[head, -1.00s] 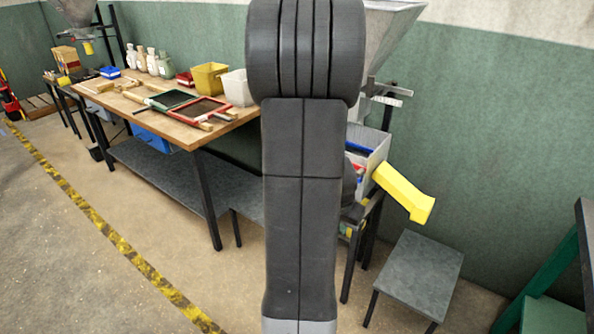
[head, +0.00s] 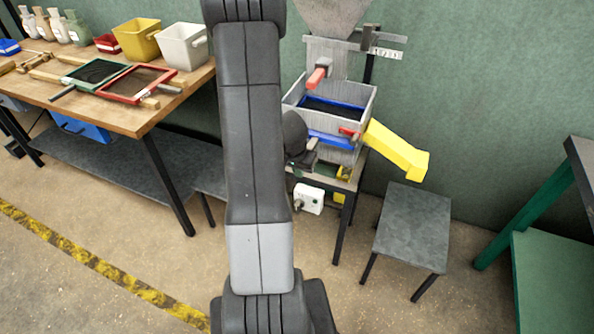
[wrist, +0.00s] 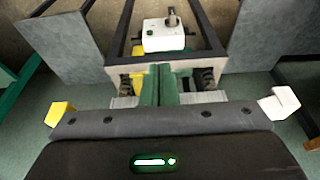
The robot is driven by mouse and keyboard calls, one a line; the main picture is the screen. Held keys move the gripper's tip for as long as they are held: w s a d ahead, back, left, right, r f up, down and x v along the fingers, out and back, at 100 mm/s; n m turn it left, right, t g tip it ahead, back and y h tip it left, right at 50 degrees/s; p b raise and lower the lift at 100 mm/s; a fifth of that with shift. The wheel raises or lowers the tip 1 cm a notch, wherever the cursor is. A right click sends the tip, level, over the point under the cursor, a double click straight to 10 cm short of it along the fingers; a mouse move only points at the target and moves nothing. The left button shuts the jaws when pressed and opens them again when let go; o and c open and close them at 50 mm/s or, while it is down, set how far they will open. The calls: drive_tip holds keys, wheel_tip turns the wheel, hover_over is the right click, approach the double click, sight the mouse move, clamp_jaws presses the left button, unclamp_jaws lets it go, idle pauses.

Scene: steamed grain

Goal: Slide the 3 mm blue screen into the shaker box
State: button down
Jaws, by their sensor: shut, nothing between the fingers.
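The grey shaker box (head: 364,105) stands under the hopper at centre right in the head view. A blue frame (head: 349,104) with a dark mesh shows inside it, and a blue bar (head: 330,138) runs across its front. I take these to be parts of the blue screen; its mesh size cannot be read. My gripper (head: 309,154) is in front of the box, close to the blue bar; touching or apart cannot be told. In the wrist view my gripper's green fingers (wrist: 158,85) are together and hold nothing.
A yellow chute (head: 393,150) slopes out right of the box, above a grey stool (head: 414,225). The workbench (head: 125,119) at left bears green-framed (head: 72,84) and red-framed (head: 137,98) screens and bins. A white control box (head: 309,198) sits below the shaker. A green bench stands at far right.

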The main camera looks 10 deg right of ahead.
drive_tip(key=shift+w+d+p, duration=0.55)
drive_tip(key=shift+w+d, duration=0.05)
drive_tip(key=shift+w, duration=0.3)
